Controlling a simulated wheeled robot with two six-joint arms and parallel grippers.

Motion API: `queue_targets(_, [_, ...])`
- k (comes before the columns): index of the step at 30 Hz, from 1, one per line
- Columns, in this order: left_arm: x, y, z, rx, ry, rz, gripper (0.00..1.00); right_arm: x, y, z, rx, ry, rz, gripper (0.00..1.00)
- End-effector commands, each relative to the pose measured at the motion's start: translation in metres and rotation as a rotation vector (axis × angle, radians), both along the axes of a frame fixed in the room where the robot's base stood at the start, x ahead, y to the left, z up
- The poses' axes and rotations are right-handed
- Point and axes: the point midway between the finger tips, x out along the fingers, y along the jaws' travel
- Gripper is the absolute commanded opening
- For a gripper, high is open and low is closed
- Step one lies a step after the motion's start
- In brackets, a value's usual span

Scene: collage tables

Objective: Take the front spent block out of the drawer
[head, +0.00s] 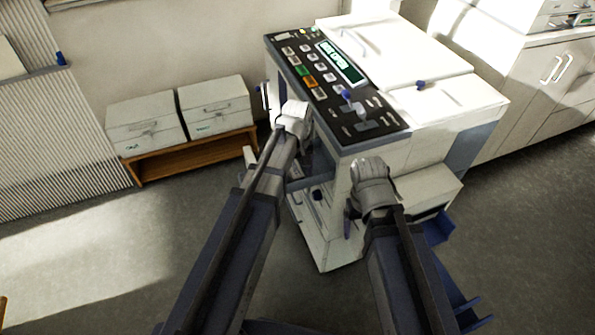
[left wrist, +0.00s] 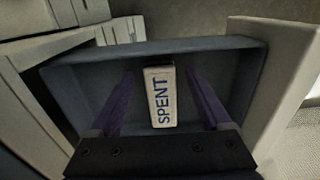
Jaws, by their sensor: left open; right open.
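A pale block marked SPENT (left wrist: 161,97) lies in a dark blue-grey drawer (left wrist: 85,75) in the left wrist view. My left gripper (left wrist: 160,84) is open, with one purple finger on each side of the block and a gap on both sides. Only this one block shows. In the head view my left wrist (head: 293,117) is at the left side of the white machine (head: 400,55), and its fingers and the block are hidden. My right gripper (head: 350,215) is in front of the machine, mostly hidden by its own wrist, and no object shows in it.
The machine's dark control panel (head: 335,85) with a lit display is just beyond my wrists. Pale walls frame the drawer closely. Two white boxes (head: 145,122) stand on a low wooden bench (head: 195,158) at the left. Open floor (head: 90,260) lies at the lower left.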

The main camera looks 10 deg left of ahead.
Motion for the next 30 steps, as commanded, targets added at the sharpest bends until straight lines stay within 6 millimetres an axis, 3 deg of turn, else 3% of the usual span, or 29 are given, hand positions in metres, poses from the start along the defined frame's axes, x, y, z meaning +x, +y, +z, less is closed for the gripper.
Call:
queue_targets(8, [0.000,0.000,0.013,0.000,0.000,0.000,0.81,0.000,0.000,0.013,0.000,0.000,0.000,0.81])
queue_targets(22, [0.000,0.000,0.071,0.000,0.000,0.000,0.81,0.000,0.000,0.071,0.000,0.000,0.000,0.81])
queue_targets(30, [0.000,0.000,0.078,0.000,0.000,0.000,0.81,0.000,0.000,0.078,0.000,0.000,0.000,0.81])
